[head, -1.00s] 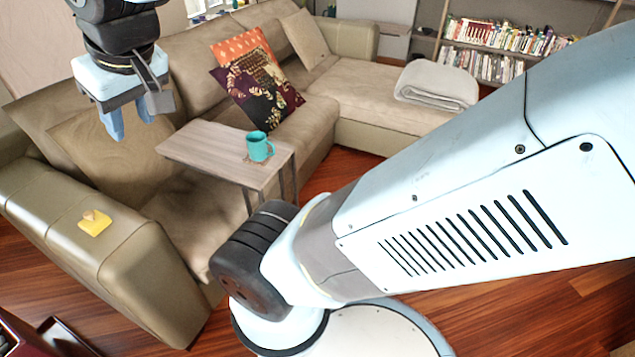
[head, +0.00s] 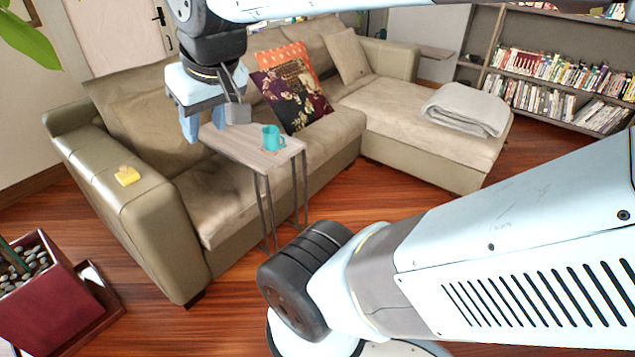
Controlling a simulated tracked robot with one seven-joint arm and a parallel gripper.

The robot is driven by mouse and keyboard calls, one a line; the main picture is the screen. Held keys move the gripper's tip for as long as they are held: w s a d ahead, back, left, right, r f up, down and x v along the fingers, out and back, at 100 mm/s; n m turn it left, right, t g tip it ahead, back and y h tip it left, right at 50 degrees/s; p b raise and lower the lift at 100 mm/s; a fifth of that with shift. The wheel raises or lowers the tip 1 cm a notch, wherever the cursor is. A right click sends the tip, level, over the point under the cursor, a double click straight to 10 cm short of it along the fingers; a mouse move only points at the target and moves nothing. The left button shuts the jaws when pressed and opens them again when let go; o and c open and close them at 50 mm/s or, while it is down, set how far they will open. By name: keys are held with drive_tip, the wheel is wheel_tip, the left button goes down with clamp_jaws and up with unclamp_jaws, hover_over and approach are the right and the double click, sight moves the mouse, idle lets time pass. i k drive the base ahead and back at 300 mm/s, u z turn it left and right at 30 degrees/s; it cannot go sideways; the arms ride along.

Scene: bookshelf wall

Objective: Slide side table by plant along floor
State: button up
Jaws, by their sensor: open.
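The side table (head: 235,147) has a light wooden top and thin dark metal legs. It stands on the floor with its top reaching over the sofa seat. A teal mug (head: 272,139) stands on the right end of its top. My gripper (head: 208,122) hangs over the table's far left end in this view, fingers pointing down. It is open and holds nothing. I cannot tell whether the fingers touch the table edge. The plant shows as green leaves (head: 27,42) at the top left and a red pot (head: 45,300) with pebbles at the lower left.
A beige sectional sofa (head: 150,215) stands behind and left of the table. A yellow object (head: 127,176) lies on its armrest. Bookshelves (head: 560,75) stand at the back right. Wood floor (head: 215,325) is bare between the sofa, the pot and my arm.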

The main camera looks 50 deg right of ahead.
sight(239, 143)
drive_tip(key=z, duration=1)
drive_tip(key=i, duration=1)
drive_tip(key=z, duration=0.05)
